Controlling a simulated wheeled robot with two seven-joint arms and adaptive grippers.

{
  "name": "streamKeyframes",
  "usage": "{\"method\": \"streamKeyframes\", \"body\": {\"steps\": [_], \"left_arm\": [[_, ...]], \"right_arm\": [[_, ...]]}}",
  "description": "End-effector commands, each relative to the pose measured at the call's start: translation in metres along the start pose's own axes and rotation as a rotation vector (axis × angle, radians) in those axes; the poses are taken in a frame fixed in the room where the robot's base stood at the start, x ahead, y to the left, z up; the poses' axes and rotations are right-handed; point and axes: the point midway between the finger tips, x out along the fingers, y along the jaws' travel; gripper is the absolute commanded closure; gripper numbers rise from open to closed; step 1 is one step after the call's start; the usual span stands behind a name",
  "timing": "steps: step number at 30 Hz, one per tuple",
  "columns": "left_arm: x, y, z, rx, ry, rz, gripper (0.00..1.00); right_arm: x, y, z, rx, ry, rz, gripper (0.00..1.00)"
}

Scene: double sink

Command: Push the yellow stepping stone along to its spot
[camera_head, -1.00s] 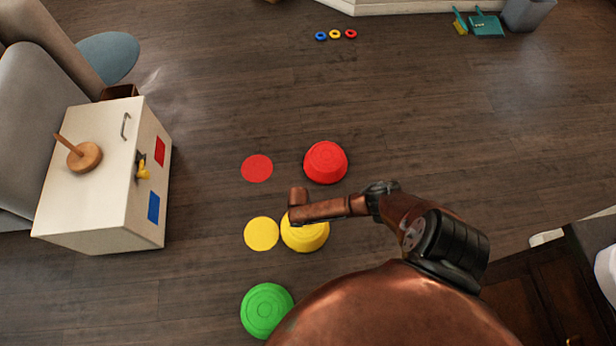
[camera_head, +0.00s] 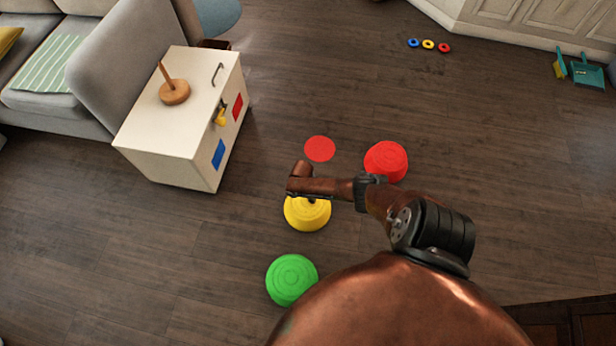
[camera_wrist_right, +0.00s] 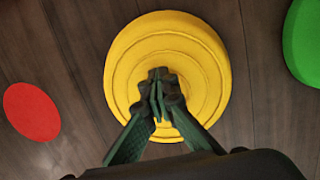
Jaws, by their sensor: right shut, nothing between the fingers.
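The yellow stepping stone (camera_head: 307,215) is on the floor in the head view, in line between the flat red disc (camera_head: 319,148) and the green stepping stone (camera_head: 291,280). It also fills the middle of the right wrist view (camera_wrist_right: 130,60). No flat yellow disc shows around it; the stone covers the place where that disc lay. My right gripper (camera_wrist_right: 158,97) is shut and empty, its fingertips over the stone's top; I cannot tell whether they touch it. In the head view my right arm hides part of the stone and the gripper. My left gripper is not in view.
A red stepping stone (camera_head: 386,160) stands right of the red disc. A white cabinet (camera_head: 165,150) with a wooden peg stand (camera_head: 174,92) is on the left. Small coloured rings (camera_head: 428,44) lie far off. The floor left of the yellow stone is clear.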

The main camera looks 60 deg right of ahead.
Motion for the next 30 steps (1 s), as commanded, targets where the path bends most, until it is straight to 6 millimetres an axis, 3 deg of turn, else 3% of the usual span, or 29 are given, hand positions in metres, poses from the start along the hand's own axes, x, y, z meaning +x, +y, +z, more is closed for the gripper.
{"method": "streamKeyframes", "body": {"steps": [11, 18, 26, 30], "left_arm": [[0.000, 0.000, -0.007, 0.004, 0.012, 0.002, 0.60], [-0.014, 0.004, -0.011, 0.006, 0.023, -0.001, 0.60], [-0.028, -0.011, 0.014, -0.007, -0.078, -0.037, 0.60], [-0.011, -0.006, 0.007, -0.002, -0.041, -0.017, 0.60]], "right_arm": [[0.000, -0.003, -0.005, -0.001, 0.010, -0.004, 1.00], [-0.016, -0.001, -0.001, 0.000, 0.010, -0.002, 1.00], [-0.013, -0.001, 0.001, 0.001, 0.005, -0.002, 1.00], [-0.016, -0.005, -0.035, -0.002, 0.011, -0.007, 1.00]]}}
